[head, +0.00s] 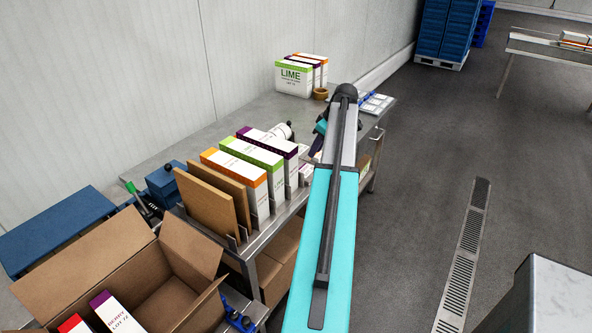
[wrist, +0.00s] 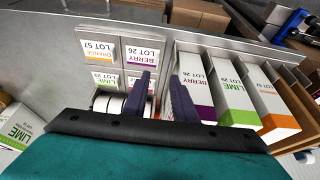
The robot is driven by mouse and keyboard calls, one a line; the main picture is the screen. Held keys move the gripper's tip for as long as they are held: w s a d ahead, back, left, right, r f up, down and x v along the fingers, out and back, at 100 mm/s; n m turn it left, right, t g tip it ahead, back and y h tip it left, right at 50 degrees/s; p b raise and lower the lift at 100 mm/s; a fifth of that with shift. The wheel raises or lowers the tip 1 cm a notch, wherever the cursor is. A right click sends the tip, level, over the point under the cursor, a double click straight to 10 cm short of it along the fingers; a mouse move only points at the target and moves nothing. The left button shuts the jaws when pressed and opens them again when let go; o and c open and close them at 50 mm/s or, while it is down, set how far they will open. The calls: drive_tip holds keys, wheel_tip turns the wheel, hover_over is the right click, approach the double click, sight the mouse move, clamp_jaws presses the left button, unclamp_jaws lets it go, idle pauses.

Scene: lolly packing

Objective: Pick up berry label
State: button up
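The berry label (wrist: 143,52) is a white card with a purple strip, reading BERRY LOT 26 upside down in the wrist view. It lies in one compartment of a grey holder (wrist: 122,62), beside the orange label (wrist: 99,48). The lime label (wrist: 105,78) is in the row nearer my gripper. My gripper (wrist: 163,84) is open, its two dark fingers apart with nothing seen held between them. The fingertips are close to the berry label, short of it in the picture. In the head view my arm hides most of the holder and gripper.
A berry carton (wrist: 193,88), a lime carton (wrist: 228,95) and an orange carton (wrist: 266,98) stand in a rack just right of my fingers. White rolls (wrist: 108,103) lie near the left finger. An open cardboard box (head: 190,262) stands at the near left.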

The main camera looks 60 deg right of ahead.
drive_tip(key=shift+w, duration=0.15)
drive_tip(key=shift+w+f, duration=0.15)
drive_tip(key=p, duration=0.2)
approach(304, 170)
drive_tip(key=shift+s+a+f, duration=0.15)
drive_tip(key=shift+a, duration=1)
drive_tip(key=shift+s+a+f, duration=0.15)
drive_tip(key=shift+s+a, duration=0.05)
drive_tip(key=shift+a, duration=0.95)
drive_tip(key=shift+d+p+x, duration=0.25)
drive_tip(key=shift+p+x, duration=0.75)
drive_tip(key=shift+x, duration=0.1)
drive_tip(key=shift+p+x, duration=0.45)
drive_tip(key=shift+x, duration=1.05)
clamp_jaws()
